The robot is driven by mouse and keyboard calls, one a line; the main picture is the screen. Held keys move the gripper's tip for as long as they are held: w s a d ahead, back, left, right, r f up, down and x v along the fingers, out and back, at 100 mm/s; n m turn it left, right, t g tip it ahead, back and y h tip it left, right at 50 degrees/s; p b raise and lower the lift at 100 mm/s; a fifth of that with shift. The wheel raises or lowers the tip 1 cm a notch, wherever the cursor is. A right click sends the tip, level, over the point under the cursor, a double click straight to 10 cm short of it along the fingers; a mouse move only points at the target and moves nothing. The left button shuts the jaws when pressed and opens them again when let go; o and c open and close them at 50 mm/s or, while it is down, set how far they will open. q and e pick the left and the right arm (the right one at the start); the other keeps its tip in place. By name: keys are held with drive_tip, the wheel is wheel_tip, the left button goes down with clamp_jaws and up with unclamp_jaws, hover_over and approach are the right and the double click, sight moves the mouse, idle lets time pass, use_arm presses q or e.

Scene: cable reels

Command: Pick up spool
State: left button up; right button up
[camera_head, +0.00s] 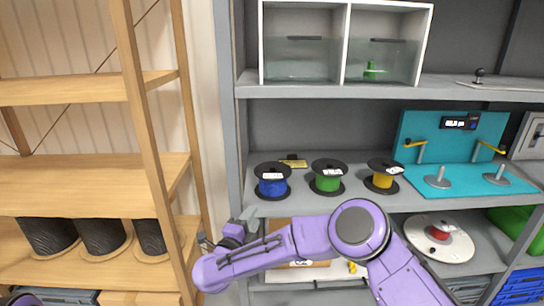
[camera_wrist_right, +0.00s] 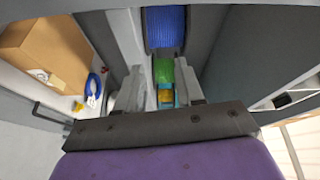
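Three black-flanged spools stand in a row on the middle grey shelf in the head view: blue (camera_head: 272,187), green (camera_head: 327,182) and yellow (camera_head: 383,180). My right gripper (camera_head: 228,228) is in front of the shelf, left of and lower than the blue spool, apart from it. In the right wrist view my right gripper (camera_wrist_right: 160,88) has its two fingers apart with nothing held. The blue spool (camera_wrist_right: 165,27), the green spool (camera_wrist_right: 176,73) and a bit of the yellow spool (camera_wrist_right: 167,98) show beyond and between the fingers. My left gripper is not seen.
A wooden rack (camera_head: 85,185) with dark reels stands at the left, beside the grey shelf's upright (camera_head: 229,120). A teal board (camera_head: 455,150) with metal pegs is right of the spools. A white disc (camera_head: 440,238) and a cardboard box (camera_wrist_right: 50,45) are on the lower shelf.

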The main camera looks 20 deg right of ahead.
sight(275, 180)
wheel_tip(275, 180, up, 6)
drive_tip(key=w+d+m+g+h+p, duration=0.1)
drive_tip(key=d+m+h, duration=0.1)
drive_tip(key=m, duration=0.1)
drive_tip(key=p+x, duration=0.1)
drive_tip(key=x, duration=0.2)
drive_tip(key=p+x, duration=0.1)
drive_tip(key=x, duration=0.2)
drive_tip(key=f+p+x, duration=0.1)
drive_tip(key=x, duration=0.2)
drive_tip(key=shift+w+f+p, duration=0.1)
drive_tip(key=shift+w+p, duration=0.1)
drive_tip(key=shift+p, duration=0.2)
drive_tip(key=shift+w+d+f, duration=0.1)
drive_tip(key=shift+w+d, duration=0.1)
drive_tip(key=shift+d, duration=0.05)
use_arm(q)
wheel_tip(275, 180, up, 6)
use_arm(e)
clamp_jaws()
